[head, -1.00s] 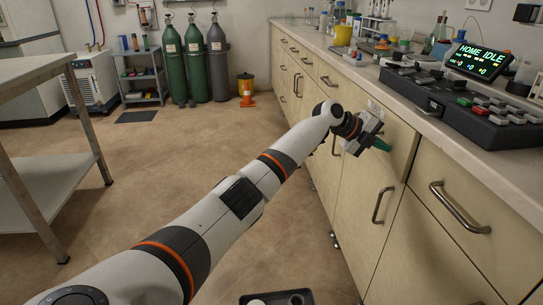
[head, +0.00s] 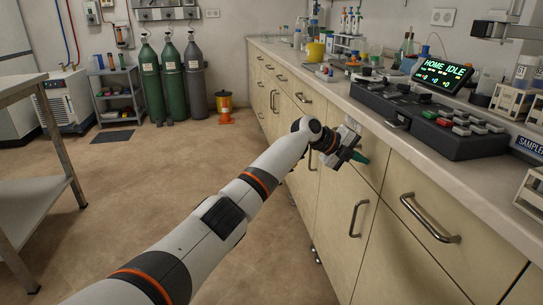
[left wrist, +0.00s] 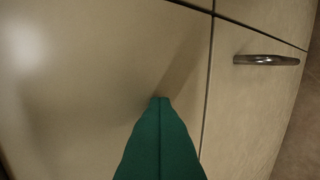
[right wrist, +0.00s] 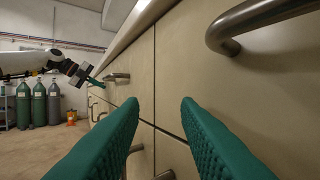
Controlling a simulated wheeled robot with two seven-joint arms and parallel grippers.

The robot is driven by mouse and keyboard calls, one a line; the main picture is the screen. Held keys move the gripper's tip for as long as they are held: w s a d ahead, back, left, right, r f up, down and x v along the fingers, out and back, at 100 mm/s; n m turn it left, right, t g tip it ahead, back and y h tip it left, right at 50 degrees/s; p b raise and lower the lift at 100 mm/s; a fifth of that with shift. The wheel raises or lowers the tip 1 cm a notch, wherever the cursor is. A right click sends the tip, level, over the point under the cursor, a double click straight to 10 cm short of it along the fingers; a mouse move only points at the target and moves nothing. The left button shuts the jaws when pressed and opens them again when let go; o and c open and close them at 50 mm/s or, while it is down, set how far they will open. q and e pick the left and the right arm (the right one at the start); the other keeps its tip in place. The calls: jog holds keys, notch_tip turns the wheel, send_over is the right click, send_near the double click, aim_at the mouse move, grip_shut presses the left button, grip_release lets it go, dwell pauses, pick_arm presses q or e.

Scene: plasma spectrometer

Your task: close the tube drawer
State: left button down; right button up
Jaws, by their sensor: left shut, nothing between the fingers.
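My left gripper (head: 360,157) is shut and empty at a pale drawer front (head: 372,140) under the bench top, partly covering it. No drawer clearly stands out from the row, and no tubes show inside one. My right gripper (right wrist: 160,102) is open and empty, below and left of a metal handle (right wrist: 265,20); it is outside the head view.
A bar handle (head: 430,218) sits on the nearer front and a vertical one (head: 358,215) on a door below. A control box (head: 430,115) with a "HOME IDLE" display (head: 443,74) and a rack (head: 530,190) stand on the bench. The floor (head: 100,220) at left is clear.

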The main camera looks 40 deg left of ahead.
pick_arm(q)
jog(key=shift+r, duration=0.35)
pick_arm(e)
jog(key=shift+w, duration=0.1)
